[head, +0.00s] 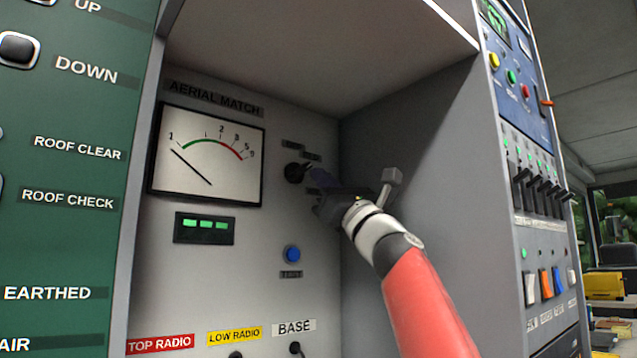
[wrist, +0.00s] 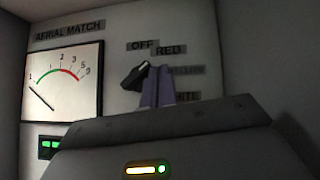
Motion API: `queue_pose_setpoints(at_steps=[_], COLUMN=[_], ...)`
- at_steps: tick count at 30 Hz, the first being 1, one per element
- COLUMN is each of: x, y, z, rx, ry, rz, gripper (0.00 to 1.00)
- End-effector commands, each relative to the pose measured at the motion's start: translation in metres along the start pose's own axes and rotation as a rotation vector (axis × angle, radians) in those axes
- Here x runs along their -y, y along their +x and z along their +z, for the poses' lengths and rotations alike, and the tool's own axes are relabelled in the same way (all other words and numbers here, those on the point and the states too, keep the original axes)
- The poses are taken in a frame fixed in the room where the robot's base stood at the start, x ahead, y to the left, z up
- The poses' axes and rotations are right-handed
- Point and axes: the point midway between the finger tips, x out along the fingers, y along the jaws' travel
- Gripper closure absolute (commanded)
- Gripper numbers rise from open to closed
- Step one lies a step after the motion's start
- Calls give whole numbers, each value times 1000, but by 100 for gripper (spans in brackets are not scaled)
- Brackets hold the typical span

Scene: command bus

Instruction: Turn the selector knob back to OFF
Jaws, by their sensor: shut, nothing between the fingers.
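The black selector knob (head: 294,173) is on the grey panel to the right of the meter. It also shows in the wrist view (wrist: 134,76), below the OFF label (wrist: 142,45) and left of the RED label (wrist: 171,50). Its grip slants from lower left to upper right; I cannot tell which label it marks. My gripper (head: 314,174) is shut and empty, its purple fingers (wrist: 158,84) just right of the knob. I cannot tell if they touch it. The fingers partly cover the two lower labels, one reading WHITE in part.
The AERIAL MATCH meter (head: 206,153), a green-lit display (head: 204,228) and a blue button (head: 292,254) share the recessed panel. The recess's right side wall (head: 425,130) stands close to my arm. Switch panels flank the recess.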

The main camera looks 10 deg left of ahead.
Motion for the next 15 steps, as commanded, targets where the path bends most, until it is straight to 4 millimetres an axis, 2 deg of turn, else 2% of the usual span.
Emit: queue_pose_setpoints(at_steps=[15], x=[5], y=[10], z=[12], rx=[-1], ry=[-1], rz=[0], gripper=[100])
